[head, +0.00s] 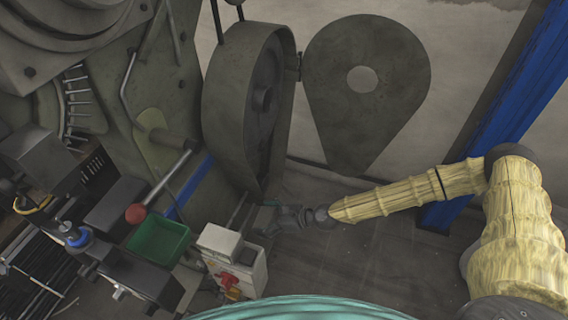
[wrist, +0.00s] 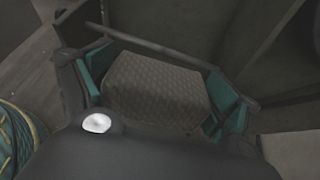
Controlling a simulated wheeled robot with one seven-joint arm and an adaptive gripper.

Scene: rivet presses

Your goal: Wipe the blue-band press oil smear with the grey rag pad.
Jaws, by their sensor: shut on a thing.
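The grey rag pad (wrist: 155,88) is a textured block that fills the space between the teal fingers in the wrist view. My gripper (wrist: 165,92) is shut on it. In the head view my gripper (head: 270,208) is small and dark, low beside the press's big wheel guard, and the pad cannot be made out there. The blue-band press (head: 140,90) is the large grey-green machine on the left, with a blue band (head: 190,188) low on its body. I cannot make out an oil smear in either view.
A white control box (head: 232,262) with red buttons stands just left of my gripper. A green tray (head: 158,241) and a red-knobbed lever (head: 136,213) are further left. An open guard cover (head: 395,95) hangs above. A blue post (head: 500,115) is on the right. Floor right of the box is clear.

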